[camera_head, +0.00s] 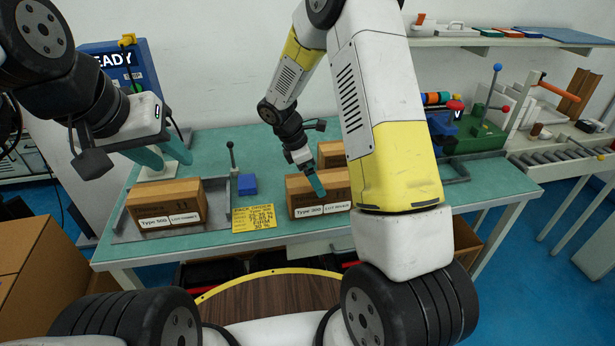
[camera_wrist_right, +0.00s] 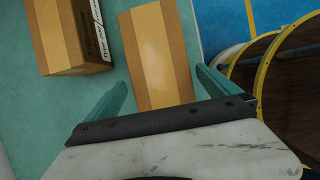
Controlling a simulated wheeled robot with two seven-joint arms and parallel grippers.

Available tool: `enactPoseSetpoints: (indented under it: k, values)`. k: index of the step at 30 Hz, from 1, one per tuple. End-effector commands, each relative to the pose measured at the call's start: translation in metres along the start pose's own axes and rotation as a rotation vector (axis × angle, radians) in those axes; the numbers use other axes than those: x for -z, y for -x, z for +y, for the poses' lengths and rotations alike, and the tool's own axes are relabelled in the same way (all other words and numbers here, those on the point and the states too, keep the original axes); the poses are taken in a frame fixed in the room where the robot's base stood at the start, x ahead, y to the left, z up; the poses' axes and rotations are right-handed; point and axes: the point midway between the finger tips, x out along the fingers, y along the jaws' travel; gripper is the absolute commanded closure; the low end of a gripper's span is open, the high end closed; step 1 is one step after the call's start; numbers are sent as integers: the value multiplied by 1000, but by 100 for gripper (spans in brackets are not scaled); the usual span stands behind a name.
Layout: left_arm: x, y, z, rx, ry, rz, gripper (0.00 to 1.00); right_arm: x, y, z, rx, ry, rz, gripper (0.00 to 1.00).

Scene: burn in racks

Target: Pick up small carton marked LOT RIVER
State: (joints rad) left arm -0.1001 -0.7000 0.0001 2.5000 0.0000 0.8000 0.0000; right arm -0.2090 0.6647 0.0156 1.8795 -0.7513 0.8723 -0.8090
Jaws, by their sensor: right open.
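The front carton (camera_head: 305,189) stands on the teal bench; its label reads Type 300 and a lot name too small to read surely, possibly LOT RIVER. My right gripper (camera_head: 316,184) is over it. In the right wrist view the open right gripper (camera_wrist_right: 158,90) has its fingers on either side of the plain top of that carton (camera_wrist_right: 158,50). A second carton (camera_head: 331,152) stands just behind; it shows with a label in the wrist view (camera_wrist_right: 58,30). My left gripper (camera_head: 165,154) is open and empty above the left carton (camera_head: 165,192), marked Type 500.
A yellow notice (camera_head: 254,217) lies on the bench between the cartons. A blue block (camera_head: 247,184) and a small lever (camera_head: 232,158) stand behind it. A green machine (camera_head: 478,137) is at the right. The bench's front edge is close to the front carton.

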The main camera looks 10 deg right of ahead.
Motion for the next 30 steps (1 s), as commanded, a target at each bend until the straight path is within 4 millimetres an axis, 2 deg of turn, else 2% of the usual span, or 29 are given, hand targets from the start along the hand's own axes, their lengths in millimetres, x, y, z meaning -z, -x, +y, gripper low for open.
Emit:
enactPoseSetpoints:
  k: [18, 26, 30]
  values:
    - [0, 0, 0, 0, 0, 0, 64, 0, -74, -2, 3, 2, -2, 0]
    - [0, 0, 0, 0, 0, 0, 64, 0, -78, -1, 1, 2, -1, 0]
    - [0, 0, 0, 0, 0, 0, 64, 0, -78, -1, 1, 2, -1, 24]
